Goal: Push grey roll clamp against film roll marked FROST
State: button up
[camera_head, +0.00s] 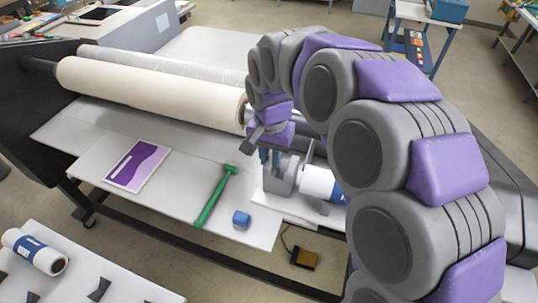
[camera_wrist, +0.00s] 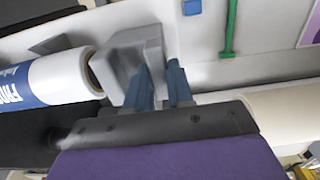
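The grey roll clamp (camera_head: 282,181) stands on the light work surface, left of a white film roll (camera_head: 317,181) with a blue label. In the wrist view, the clamp (camera_wrist: 127,50) is beside the end of the roll (camera_wrist: 62,77), whose label reads in part "FRO". The roll's dark core opening shows beside the clamp; I cannot tell whether they touch. My gripper (camera_head: 270,157) points down at the clamp. In the wrist view, its blue fingers (camera_wrist: 160,88) are apart, with one over the clamp and one on the side away from the roll. Contact with the clamp is unclear.
A green tool (camera_head: 215,196), a blue block (camera_head: 241,219) and a purple-and-white sheet (camera_head: 138,165) lie on the surface. A large cream roll (camera_head: 150,92) lies behind. Another blue-labelled roll (camera_head: 36,252) is on the front-left table. My arm hides the right side.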

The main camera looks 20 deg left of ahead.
aim_at(292, 164)
grip_shut()
jog(key=shift+d, duration=0.1)
jog(key=d, duration=0.2)
jog(key=d+b, duration=0.1)
jog(key=d, duration=0.1)
jog(key=shift+s+d, duration=0.2)
jog(key=shift+d, duration=0.2)
jog(key=shift+o, duration=0.6)
grip_release()
jog(key=o, duration=0.4)
jog(key=shift+d, duration=0.25)
